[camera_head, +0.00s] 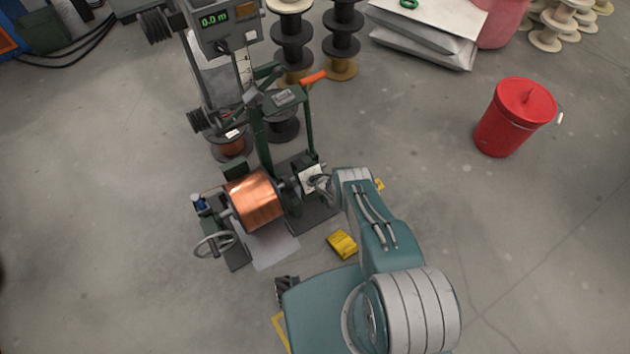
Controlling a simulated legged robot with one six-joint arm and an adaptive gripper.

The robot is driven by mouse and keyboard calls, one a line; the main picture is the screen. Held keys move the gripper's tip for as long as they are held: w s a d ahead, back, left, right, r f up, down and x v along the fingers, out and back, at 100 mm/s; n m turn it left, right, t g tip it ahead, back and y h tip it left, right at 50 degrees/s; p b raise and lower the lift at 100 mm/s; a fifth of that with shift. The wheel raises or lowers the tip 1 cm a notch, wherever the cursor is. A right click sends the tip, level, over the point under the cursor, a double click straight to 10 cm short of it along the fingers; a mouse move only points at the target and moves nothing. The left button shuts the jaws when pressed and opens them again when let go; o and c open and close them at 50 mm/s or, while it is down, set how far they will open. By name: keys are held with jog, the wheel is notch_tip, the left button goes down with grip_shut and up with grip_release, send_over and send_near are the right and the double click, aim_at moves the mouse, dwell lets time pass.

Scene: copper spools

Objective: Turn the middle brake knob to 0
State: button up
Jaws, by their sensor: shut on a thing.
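The winding machine has a green frame (308,125) and carries a copper spool (255,200) on its shaft. Just right of the spool is a small white dial plate (311,177) on the brake. My gripper (323,184) reaches in from the right against this plate and is shut on the brake knob there. The knob is small and mostly hidden by my gripper, so its pointer and the dial's numbers cannot be read.
A handwheel (214,245) is at the machine's left front. A yellow object (342,243) lies on the floor below my gripper. A grey unit (225,35) shows 0.0 m. A red bucket (515,115) stands right. Dark spools (341,45) stand behind. Floor is clear between.

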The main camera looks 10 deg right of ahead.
jog(key=shift+a+n, duration=0.1)
jog(key=shift+n, duration=3)
jog(key=o, duration=1.1)
jog(key=shift+o, duration=0.2)
jog(key=shift+h, duration=0.3)
jog(key=v, duration=1.1)
jog(key=shift+s, duration=0.4)
